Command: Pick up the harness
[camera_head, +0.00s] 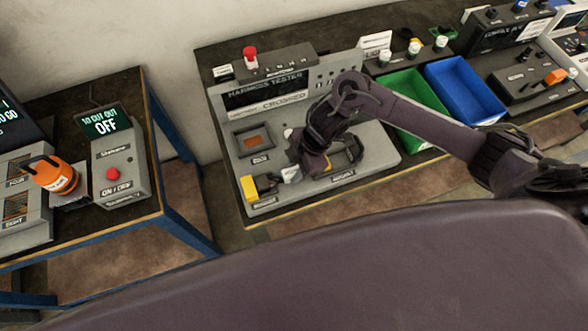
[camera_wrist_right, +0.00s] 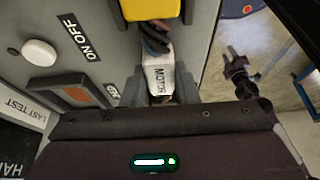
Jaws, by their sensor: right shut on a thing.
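The harness shows in the right wrist view as a white plug marked MOTOR (camera_wrist_right: 158,78) with dark wires running up to a yellow block (camera_wrist_right: 150,8). In the head view its white end (camera_head: 291,174) shows near the front of the harness tester (camera_head: 225,150), beside the yellow block (camera_head: 249,188). My right gripper (camera_head: 302,172) is low over the tester and shut on the white plug; the fingertips are partly hidden. A dark jawed shape, likely my left gripper (camera_wrist_right: 238,68), shows over the floor in the wrist view; its opening is unclear.
A green bin (camera_head: 415,105) and a blue bin (camera_head: 465,90) stand right of the tester. A red knob (camera_head: 250,54) rises behind it. A floor gap separates the tables.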

